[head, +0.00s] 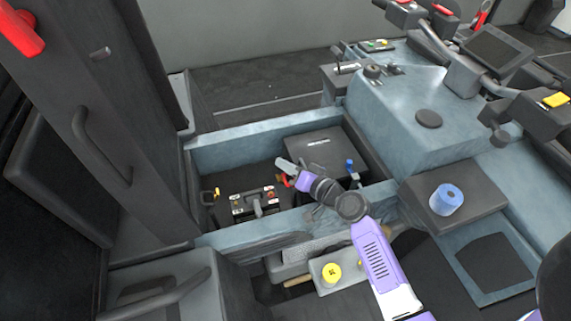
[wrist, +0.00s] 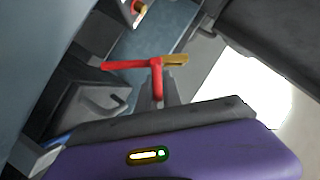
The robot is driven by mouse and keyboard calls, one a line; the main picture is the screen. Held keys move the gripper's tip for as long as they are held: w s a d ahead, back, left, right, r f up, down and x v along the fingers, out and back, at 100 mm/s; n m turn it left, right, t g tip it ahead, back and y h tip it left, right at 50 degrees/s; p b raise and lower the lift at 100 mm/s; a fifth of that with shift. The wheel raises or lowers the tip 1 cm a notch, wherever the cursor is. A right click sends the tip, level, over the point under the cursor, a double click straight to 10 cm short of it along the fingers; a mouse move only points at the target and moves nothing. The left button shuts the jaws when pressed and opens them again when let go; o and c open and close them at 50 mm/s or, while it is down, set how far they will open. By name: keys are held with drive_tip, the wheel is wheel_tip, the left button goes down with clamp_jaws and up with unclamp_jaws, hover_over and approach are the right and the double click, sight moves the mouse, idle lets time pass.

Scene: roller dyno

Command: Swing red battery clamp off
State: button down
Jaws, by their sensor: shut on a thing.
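The red battery clamp (wrist: 130,65) fills the middle of the wrist view, with a red handle, a short red stem and a brass-coloured jaw end at the right. My gripper (wrist: 157,95) is shut on the red stem, which runs down between the fingertips. In the head view a small part of the red clamp (head: 285,182) shows beside my gripper (head: 283,172), inside the open bay. The black battery box (head: 318,150) lies right behind the gripper. Whether the brass jaw touches a terminal cannot be told.
A blue-topped part (head: 349,164) stands close on the right. The blue-grey bay walls (head: 250,137) enclose the space. A blue roll (head: 446,199) lies outside, right.

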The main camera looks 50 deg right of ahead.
drive_tip(key=c, duration=1.5)
unclamp_jaws()
drive_tip(key=shift+s, duration=0.1)
drive_tip(key=b+v, duration=0.1)
drive_tip(key=v, duration=0.6)
drive_tip(key=shift+s+r+b, duration=0.25)
drive_tip(key=shift+b, duration=0.05)
drive_tip(key=shift+a, duration=0.1)
drive_tip(key=shift+c, duration=0.2)
